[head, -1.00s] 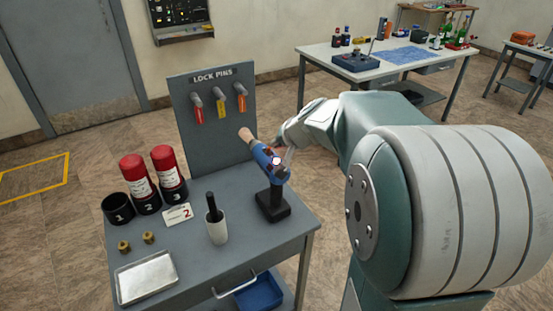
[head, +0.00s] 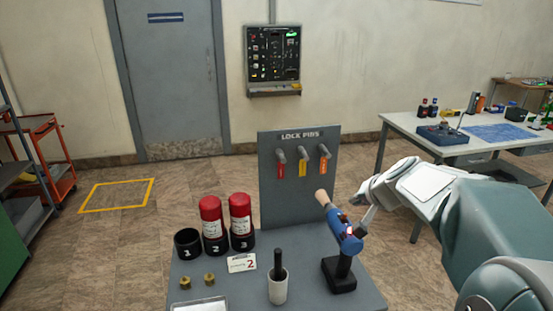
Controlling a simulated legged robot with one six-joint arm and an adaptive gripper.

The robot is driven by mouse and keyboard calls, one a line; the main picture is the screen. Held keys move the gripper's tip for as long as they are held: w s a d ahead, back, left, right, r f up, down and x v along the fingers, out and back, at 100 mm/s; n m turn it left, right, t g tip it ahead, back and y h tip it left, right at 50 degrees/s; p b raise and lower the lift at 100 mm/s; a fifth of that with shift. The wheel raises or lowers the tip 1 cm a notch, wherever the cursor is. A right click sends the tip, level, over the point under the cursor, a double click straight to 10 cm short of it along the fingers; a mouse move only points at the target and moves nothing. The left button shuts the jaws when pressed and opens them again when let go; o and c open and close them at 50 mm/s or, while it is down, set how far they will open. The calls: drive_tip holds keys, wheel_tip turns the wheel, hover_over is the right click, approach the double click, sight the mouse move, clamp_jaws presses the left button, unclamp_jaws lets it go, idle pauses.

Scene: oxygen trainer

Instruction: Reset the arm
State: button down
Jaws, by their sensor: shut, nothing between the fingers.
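My arm comes in from the right. My gripper (head: 366,216) is small in the picture, at the arm's far end, with its fingers shut and nothing visible held. It is just right of a blue device with a skin-coloured end (head: 335,215), which leans on a black stand (head: 339,275). Whether the fingers touch the device I cannot tell.
The grey cart (head: 230,285) holds red cylinders (head: 211,217) in numbered black cups, a number card (head: 242,263), brass fittings (head: 185,282) and a white cup with a black handle (head: 278,285). A lock-pins board (head: 299,198) stands behind. Another table (head: 400,124) is at the right.

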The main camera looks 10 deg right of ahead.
drive_tip(key=s+a+f+n+g, duration=0.1)
drive_tip(key=s+a, duration=0.3)
drive_tip(key=s, duration=0.4)
drive_tip(key=s+a+f+n+g, duration=0.1)
drive_tip(key=s+a+n, duration=0.3)
drive_tip(key=s, duration=0.4)
drive_tip(key=s+a+n+g+h, duration=0.1)
drive_tip(key=s+a+n, duration=0.1)
drive_tip(key=s+a, duration=0.4)
drive_tip(key=s, duration=0.3)
drive_tip(key=shift+f+g, duration=0.3)
drive_tip(key=shift+f, duration=0.1)
